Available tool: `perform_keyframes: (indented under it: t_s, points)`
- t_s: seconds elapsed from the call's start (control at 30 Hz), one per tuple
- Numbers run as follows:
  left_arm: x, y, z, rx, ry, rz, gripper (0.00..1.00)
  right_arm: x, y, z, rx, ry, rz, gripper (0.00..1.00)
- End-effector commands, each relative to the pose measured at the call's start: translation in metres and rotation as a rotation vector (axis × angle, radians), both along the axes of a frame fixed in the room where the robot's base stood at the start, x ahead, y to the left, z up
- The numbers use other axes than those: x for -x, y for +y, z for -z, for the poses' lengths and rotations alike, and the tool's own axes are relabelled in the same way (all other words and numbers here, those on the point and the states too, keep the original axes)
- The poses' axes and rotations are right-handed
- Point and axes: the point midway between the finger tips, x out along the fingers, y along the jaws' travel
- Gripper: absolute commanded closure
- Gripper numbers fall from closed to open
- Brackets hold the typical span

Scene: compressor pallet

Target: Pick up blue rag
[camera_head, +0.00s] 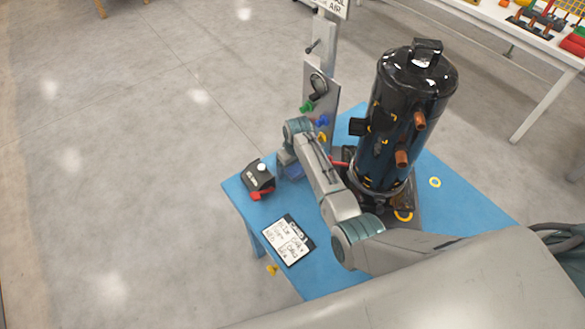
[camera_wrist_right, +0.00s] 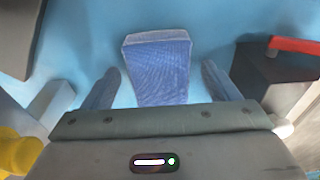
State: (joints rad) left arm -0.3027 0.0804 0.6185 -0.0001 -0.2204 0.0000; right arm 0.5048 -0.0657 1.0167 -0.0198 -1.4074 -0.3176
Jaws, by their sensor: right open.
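The blue rag (camera_wrist_right: 158,72) is a folded blue cloth block with a paler edge, lying on the light blue table surface in the right wrist view. In the head view only a small part of the rag (camera_head: 294,173) shows beside my right gripper (camera_head: 286,159). In the right wrist view my right gripper (camera_wrist_right: 159,82) is open, with one finger on each side of the rag. Gaps show between the fingers and the cloth, so it is not gripped. My left gripper is not in view.
The blue table (camera_head: 462,203) carries a tall black compressor tank (camera_head: 412,95), a black box with red parts (camera_head: 258,178) and a label card (camera_head: 289,241). A grey post panel (camera_head: 318,92) with coloured fittings stands behind. Open floor lies left.

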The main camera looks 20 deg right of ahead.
Motion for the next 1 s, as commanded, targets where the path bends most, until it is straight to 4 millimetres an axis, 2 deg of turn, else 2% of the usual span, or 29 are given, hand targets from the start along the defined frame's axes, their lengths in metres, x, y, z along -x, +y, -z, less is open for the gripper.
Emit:
perform_keyframes:
  t_s: [0.47,0.5,0.73,1.0]
  points:
    - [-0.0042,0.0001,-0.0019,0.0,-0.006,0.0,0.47,-0.0001,-0.0002,0.0032,0.0,0.0,0.0,0.18]
    - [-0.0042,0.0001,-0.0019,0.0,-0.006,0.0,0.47,-0.0001,-0.0002,0.0032,0.0,0.0,0.0,0.2]
    - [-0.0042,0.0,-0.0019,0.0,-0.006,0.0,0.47,-0.0001,-0.0002,0.0032,0.0,0.0,0.0,0.65]
    - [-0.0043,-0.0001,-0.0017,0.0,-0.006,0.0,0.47,-0.0001,-0.0002,0.003,0.0,0.0,0.0,0.66]
